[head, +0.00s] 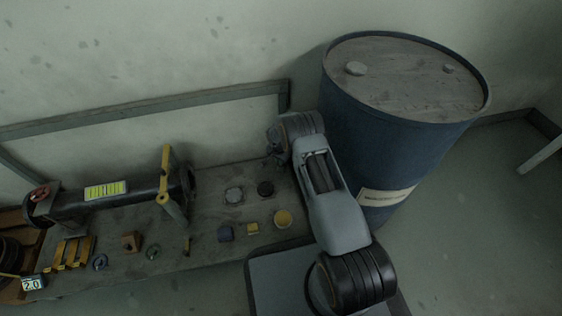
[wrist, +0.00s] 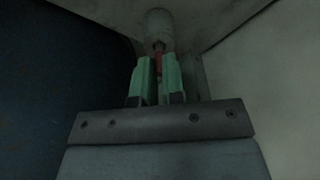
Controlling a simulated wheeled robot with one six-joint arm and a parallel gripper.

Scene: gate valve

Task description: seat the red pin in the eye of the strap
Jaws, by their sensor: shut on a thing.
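My gripper (wrist: 158,82) has two green fingers, seen in the wrist view closed on the red pin (wrist: 159,62). A short red length of the pin shows between and just beyond the fingertips; the rest is hidden. A pale rounded form (wrist: 159,28) lies beyond the pin; I cannot tell what it is or whether they touch. In the head view a yellow bar (head: 165,172), possibly the strap, stands across the dark pipe (head: 140,192), well left of my arm. Its eye cannot be made out for certain. The pin is not visible in the head view.
A blue drum (head: 362,130) stands close to the right of my arm. Yellow brackets (head: 72,252) lie at the left. A rail (head: 180,103) runs along the wall.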

